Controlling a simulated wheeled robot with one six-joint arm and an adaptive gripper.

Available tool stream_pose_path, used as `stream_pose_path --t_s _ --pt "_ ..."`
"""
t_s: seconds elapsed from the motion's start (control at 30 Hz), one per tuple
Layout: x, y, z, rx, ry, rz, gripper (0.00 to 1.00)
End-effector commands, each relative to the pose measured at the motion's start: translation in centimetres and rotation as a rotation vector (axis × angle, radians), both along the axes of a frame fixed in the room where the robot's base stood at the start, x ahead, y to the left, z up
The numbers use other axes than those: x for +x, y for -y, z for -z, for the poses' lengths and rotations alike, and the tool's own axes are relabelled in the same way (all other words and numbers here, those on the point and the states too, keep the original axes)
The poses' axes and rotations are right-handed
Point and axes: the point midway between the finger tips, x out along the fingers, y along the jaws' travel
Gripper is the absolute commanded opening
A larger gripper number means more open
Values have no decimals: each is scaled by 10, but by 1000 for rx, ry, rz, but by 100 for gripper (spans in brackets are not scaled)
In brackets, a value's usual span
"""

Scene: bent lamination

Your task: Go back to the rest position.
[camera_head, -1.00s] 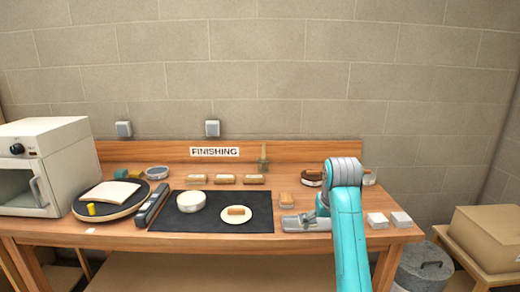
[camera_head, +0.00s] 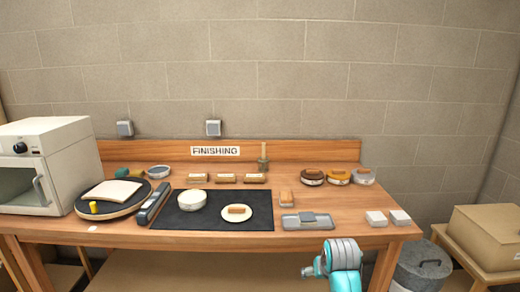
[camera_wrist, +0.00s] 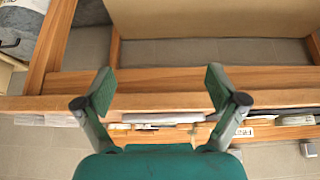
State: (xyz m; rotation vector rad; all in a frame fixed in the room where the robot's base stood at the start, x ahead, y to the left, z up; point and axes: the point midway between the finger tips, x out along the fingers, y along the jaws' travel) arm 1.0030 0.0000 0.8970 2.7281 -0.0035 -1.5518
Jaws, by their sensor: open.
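My gripper (camera_wrist: 160,90) is open in the wrist view, with nothing between its two green-padded fingers. The wrist view looks past the fingers at the bench's wooden front edge (camera_wrist: 270,98) and the floor and shelf area under it. In the head view my teal arm shows low at the right, in front of the workbench (camera_head: 340,215) and below its top. The gripper fingers are too small to make out there.
A grey bin (camera_head: 422,268) and cardboard box (camera_head: 490,232) stand right.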

Motion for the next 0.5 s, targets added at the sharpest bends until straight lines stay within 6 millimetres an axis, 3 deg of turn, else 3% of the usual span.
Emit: stream_pose_path --t_s 0.03,0.2,0.5 --pt "-12 0 22 0 10 0 95" --pt "-47 0 75 0 73 0 95" --pt "-125 0 145 1 181 -1 95"
